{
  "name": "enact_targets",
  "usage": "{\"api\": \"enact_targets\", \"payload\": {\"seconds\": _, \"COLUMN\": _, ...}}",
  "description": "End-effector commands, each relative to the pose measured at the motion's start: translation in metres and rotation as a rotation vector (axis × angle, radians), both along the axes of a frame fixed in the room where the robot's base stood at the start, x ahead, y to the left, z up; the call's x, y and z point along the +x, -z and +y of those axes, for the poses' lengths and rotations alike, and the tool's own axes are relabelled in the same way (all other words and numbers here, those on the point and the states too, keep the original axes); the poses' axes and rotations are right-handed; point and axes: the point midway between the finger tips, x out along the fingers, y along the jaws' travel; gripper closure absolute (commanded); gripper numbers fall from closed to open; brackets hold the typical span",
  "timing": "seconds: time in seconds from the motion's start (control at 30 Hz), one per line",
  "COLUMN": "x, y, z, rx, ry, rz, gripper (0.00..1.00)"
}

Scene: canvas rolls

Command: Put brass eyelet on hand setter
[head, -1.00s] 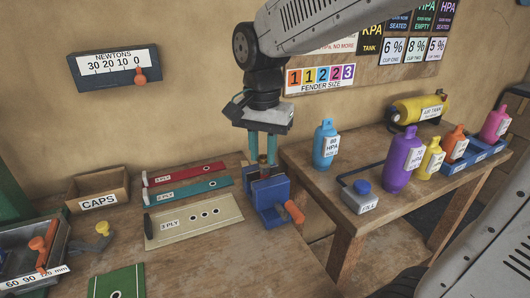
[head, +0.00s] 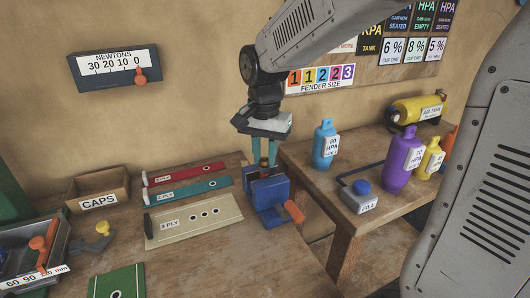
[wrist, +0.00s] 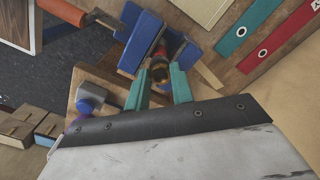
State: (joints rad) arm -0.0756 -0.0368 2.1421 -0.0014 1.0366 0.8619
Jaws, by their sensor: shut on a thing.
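My gripper (head: 264,162) points down over a blue vise (head: 270,194) with an orange handle near the bench's right edge. Its teal fingers are shut on a small brass piece (wrist: 160,70), which I take as the brass eyelet. In the wrist view the eyelet is between the fingertips, over the gap between the vise's blue jaws (wrist: 137,42). A reddish-brown part shows in that gap beyond the eyelet. I cannot tell whether it is the hand setter, or whether the eyelet touches it. The fingers and jaws hide the contact.
Red (head: 184,173) and teal (head: 189,190) strips and a cream 3 PLY panel (head: 194,221) lie left of the vise. A CAPS box (head: 97,190) stands farther left. On the right table are a blue bottle (head: 325,142) and a FILL block (head: 358,197).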

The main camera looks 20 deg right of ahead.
Motion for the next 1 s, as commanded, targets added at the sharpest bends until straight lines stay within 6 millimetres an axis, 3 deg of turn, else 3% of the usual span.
{"api": "enact_targets", "payload": {"seconds": 0.03, "x": 0.0, "y": 0.002, "z": 0.0, "rx": 0.0, "ry": 0.0, "rz": 0.001, "gripper": 0.98}}
{"api": "enact_targets", "payload": {"seconds": 0.07, "x": 0.0, "y": 0.002, "z": 0.0, "rx": 0.0, "ry": 0.0, "rz": 0.0, "gripper": 0.71}}
{"api": "enact_targets", "payload": {"seconds": 0.1, "x": 0.0, "y": 0.002, "z": 0.0, "rx": 0.0, "ry": 0.0, "rz": 0.0, "gripper": 0.6}}
{"api": "enact_targets", "payload": {"seconds": 0.13, "x": 0.0, "y": 0.002, "z": 0.0, "rx": 0.0, "ry": 0.0, "rz": 0.0, "gripper": 0.55}}
{"api": "enact_targets", "payload": {"seconds": 0.53, "x": 0.0, "y": -0.008, "z": 0.0, "rx": 0.0, "ry": 0.0, "rz": -0.001, "gripper": 0.55}}
{"api": "enact_targets", "payload": {"seconds": 1.0, "x": 0.0, "y": -0.1, "z": 0.0, "rx": 0.0, "ry": 0.0, "rz": -0.003, "gripper": 0.55}}
